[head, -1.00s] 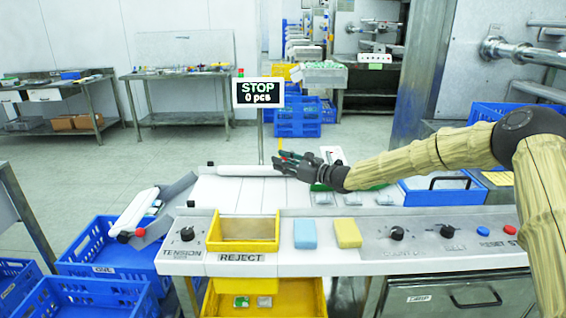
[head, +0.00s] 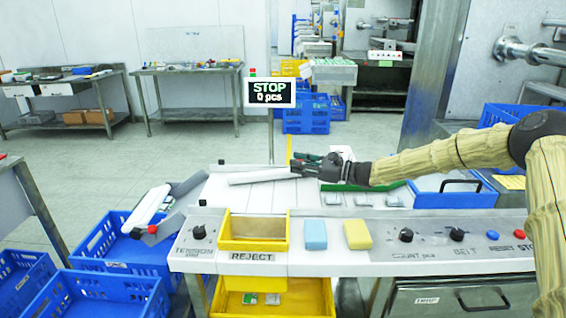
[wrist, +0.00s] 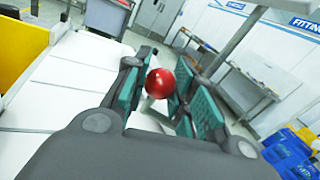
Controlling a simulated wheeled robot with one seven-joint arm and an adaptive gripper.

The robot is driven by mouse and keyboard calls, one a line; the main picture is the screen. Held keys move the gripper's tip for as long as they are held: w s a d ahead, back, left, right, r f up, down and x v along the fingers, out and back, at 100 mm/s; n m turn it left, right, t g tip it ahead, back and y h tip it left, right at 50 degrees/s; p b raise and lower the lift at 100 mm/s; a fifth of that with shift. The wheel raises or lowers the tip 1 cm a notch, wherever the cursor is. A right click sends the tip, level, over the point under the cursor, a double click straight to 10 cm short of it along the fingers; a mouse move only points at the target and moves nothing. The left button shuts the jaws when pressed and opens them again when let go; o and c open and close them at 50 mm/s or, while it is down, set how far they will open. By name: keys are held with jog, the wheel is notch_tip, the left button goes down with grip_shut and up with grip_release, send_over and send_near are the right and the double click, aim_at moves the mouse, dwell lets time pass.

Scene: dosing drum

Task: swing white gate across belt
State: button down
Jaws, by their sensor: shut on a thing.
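The white gate (head: 262,175) is a long pale bar lying slantwise over the far left part of the white belt (head: 270,195). Its right end reaches my gripper (head: 302,164). In the wrist view, a red ball knob (wrist: 160,83) on a pale stem sits between the green-padded fingers of my gripper (wrist: 168,90). The fingers are shut on this knob. In the head view the fingers mostly hide the knob.
A yellow reject bin (head: 253,244), a blue block (head: 315,234) and a yellow block (head: 357,234) line the front panel. A STOP display (head: 269,93) stands behind the belt. Small packets (head: 362,200) lie on the belt. A white-and-grey chute (head: 165,208) is at left.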

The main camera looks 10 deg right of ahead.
jog(key=shift+d+r, duration=0.1)
jog(key=shift+d, duration=0.15)
jog(key=c, duration=1.1)
grip_release()
jog(key=shift+c, duration=0.2)
jog(key=shift+a, duration=0.1)
jog(key=v, duration=0.7)
jog(key=shift+d, duration=0.3)
jog(key=shift+s, duration=0.1)
